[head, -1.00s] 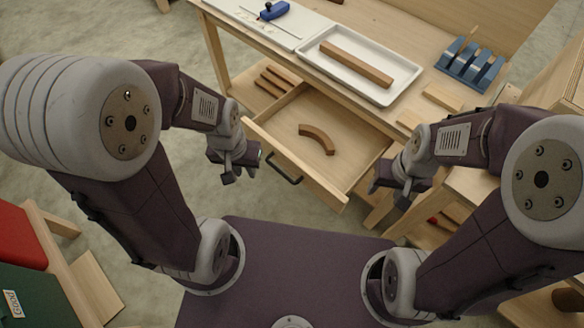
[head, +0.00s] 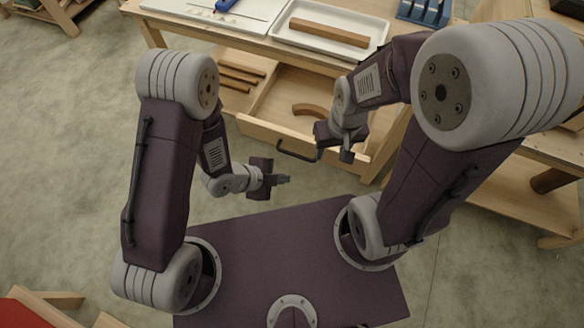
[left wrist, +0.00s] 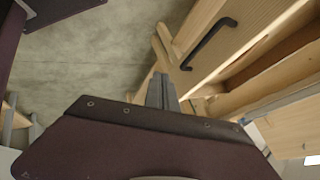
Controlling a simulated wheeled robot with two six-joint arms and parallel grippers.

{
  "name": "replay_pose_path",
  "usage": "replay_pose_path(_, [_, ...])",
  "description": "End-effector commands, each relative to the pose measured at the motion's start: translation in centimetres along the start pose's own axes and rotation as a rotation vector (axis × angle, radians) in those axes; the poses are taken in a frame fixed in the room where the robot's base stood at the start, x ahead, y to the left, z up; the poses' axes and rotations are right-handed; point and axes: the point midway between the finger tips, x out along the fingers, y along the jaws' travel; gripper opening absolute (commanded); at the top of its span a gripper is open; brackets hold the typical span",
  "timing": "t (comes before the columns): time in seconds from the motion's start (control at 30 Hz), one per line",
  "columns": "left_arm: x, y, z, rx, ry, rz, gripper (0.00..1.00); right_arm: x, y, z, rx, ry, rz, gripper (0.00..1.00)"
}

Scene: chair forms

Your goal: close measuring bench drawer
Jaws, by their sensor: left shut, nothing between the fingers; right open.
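The drawer (head: 258,130) of the wooden bench (head: 185,32) stands pulled out, with a curved wooden piece (head: 309,110) lying in it. Its dark bar handle (head: 296,153) is on the front face. It also shows in the left wrist view (left wrist: 208,43), up and right of my fingers. My left gripper (head: 286,180) is shut and empty, in front of the drawer and below the handle in the head view, apart from it. My right gripper (head: 333,154) is open by the right end of the handle and drawer front; whether it touches them I cannot tell. My right arm hides part of the drawer.
On the bench top are a white tray (head: 288,38) with a wooden bar (head: 329,32), a white board (head: 255,22) with a blue tool (head: 226,5), and a blue rack (head: 424,12). Wooden strips (head: 238,78) lie beside the drawer.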

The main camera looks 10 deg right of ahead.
Motion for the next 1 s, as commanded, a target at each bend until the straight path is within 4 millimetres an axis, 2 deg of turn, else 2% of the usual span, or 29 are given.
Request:
replay_pose_path(0.13, [0.2,0.2,-0.2,0.008,0.004,0.005,0.0,0.2,0.0,0.0,0.001,0.0,0.0,0.51])
replay_pose_path(0.23, [0.9,0.3,0.0,0.008,0.004,0.004,0.0,1.4,0.1,0.1,0.001,0.0,0.0,0.51])
replay_pose_path(0.5, [3.6,0.5,0.3,0.01,0.003,-0.002,0.0,7.6,0.2,0.8,0.0,0.0,0.0,0.51])
replay_pose_path(0.67, [6.3,0.5,0.2,0.009,0.003,0.001,0.0,10.8,0.2,1.1,0.0,-0.001,0.0,0.51])
replay_pose_path(0.7, [6.8,0.3,-0.1,0.006,0.003,0.007,0.0,10.1,0.2,1.1,0.0,-0.001,0.0,0.51])
replay_pose_path(0.87, [10.1,0.3,-0.1,0.005,0.002,0.006,0.0,10.6,0.2,1.1,0.0,0.0,0.0,0.51])
replay_pose_path(1.0, [10.6,-2.1,-0.6,0.006,0.002,0.0,0.0,9.7,0.2,1.0,0.0,0.0,0.0,0.51])
